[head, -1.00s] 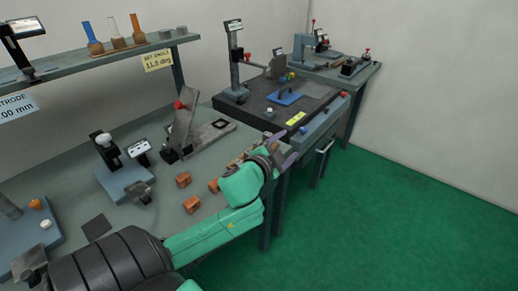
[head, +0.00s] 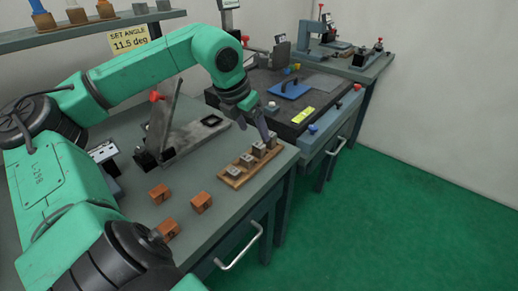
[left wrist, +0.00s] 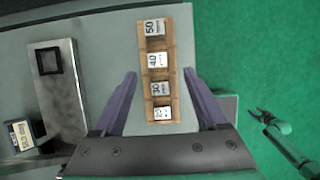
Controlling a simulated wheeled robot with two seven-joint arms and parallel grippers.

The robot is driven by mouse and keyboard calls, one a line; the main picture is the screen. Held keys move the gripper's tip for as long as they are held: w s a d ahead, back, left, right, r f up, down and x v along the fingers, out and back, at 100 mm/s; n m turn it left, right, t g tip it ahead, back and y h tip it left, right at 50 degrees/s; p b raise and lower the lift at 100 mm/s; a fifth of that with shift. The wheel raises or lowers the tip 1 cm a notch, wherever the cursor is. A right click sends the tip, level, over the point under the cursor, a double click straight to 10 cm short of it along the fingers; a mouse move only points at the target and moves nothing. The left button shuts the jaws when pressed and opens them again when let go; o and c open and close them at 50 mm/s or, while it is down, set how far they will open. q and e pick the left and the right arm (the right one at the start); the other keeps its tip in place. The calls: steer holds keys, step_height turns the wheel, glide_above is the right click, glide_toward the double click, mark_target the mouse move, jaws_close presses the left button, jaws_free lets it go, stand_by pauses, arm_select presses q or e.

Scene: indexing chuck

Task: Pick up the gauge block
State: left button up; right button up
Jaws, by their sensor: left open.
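A wooden rack (head: 231,182) holds a row of several gauge blocks near the right end of the bench. In the left wrist view the rack (left wrist: 154,75) shows blocks labelled 50 (left wrist: 154,28), 40 (left wrist: 157,60) and 30 (left wrist: 160,89), with one more below, its label partly hard to read. My left gripper (head: 266,136) is over the far end of the rack, pointing down. In the left wrist view its fingers (left wrist: 160,74) are apart, one on each side of the rack, with nothing held.
Several orange-brown blocks (head: 201,202) lie left of the rack. A grey angled fixture (head: 190,137) with an upright plate stands behind them. A dark surface plate (head: 262,93) with a blue tool (head: 289,91) is beyond. The green floor is clear to the right.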

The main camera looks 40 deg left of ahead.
mark_target(259, 145)
arm_select(q)
steer(key=x, duration=0.3)
steer(key=shift+w+a+p, duration=0.15)
steer(key=shift+p, duration=0.15)
steer(key=x, duration=0.2)
steer(key=p+x, duration=0.1)
steer(key=x, duration=0.1)
steer(key=shift+a+f, duration=0.25)
steer(key=shift+d+f, duration=0.1)
steer(key=shift+f, duration=0.15)
steer(key=shift+w+f, duration=0.15)
steer(key=shift+f, duration=0.1)
arm_select(e)
steer(key=shift+a+r, duration=0.25)
steer(key=shift+r, duration=0.85)
arm_select(q)
steer(key=c, duration=1.2)
arm_select(e)
steer(key=shift+s+d, duration=0.2)
steer(key=shift+d, duration=0.1)
